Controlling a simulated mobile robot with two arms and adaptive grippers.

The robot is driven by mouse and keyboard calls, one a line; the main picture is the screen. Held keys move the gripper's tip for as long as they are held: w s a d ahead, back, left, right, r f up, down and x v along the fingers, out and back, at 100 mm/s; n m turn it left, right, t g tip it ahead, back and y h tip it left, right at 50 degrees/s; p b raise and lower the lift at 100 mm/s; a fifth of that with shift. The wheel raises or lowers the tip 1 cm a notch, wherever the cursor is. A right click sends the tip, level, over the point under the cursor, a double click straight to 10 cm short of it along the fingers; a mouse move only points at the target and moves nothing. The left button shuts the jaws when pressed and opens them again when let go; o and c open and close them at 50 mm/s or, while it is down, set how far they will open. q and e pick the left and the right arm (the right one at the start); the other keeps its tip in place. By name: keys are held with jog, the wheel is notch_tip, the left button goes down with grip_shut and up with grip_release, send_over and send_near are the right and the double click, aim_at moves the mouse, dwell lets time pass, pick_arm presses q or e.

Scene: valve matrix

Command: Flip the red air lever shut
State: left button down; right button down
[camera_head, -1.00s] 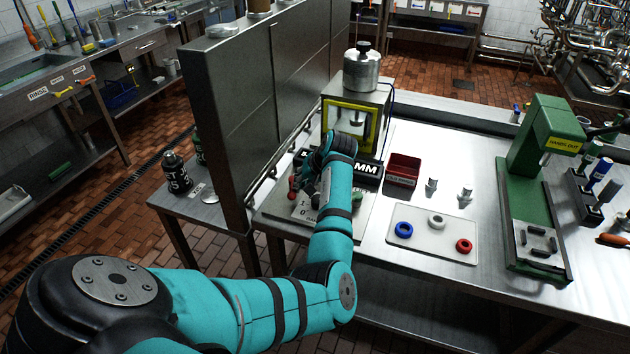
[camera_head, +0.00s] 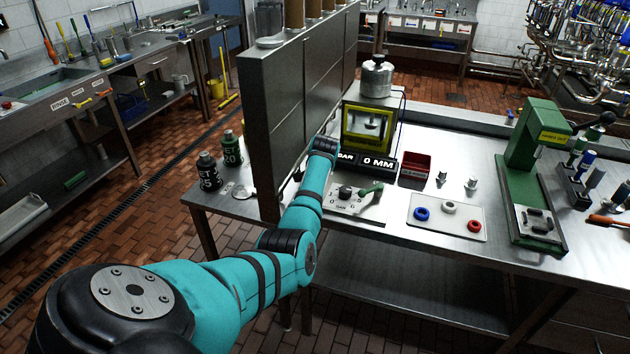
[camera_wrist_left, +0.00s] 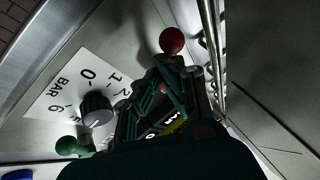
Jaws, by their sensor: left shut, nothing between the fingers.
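The red air lever shows in the left wrist view as a round red knob (camera_wrist_left: 172,40) beside the metal wall edge. My left gripper (camera_wrist_left: 166,68) is shut and empty, with its fingertips close below the red knob; whether they touch it I cannot tell. In the head view my left arm hides the red lever and the gripper. The valve panel (camera_head: 338,207) carries a black dial knob (camera_head: 345,192), also in the wrist view (camera_wrist_left: 97,108), and a green lever (camera_head: 372,190), whose knob shows in the wrist view (camera_wrist_left: 70,146). My right gripper is not in view.
A tall metal cabinet (camera_head: 283,110) stands close left of the panel. A display reading 0 MM (camera_head: 378,163) and a yellow-framed press (camera_head: 367,125) stand behind it. A red bin (camera_head: 414,166), a tray of rings (camera_head: 447,228) and a green press (camera_head: 530,165) are to the right.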

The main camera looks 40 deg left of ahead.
pick_arm(q)
jog(key=shift+a, duration=0.4)
jog(key=shift+a+f+p, duration=0.1)
jog(key=shift+a+p, duration=0.15)
jog(key=shift+p, duration=0.1)
jog(key=shift+s+a, duration=0.1)
dwell(0.4)
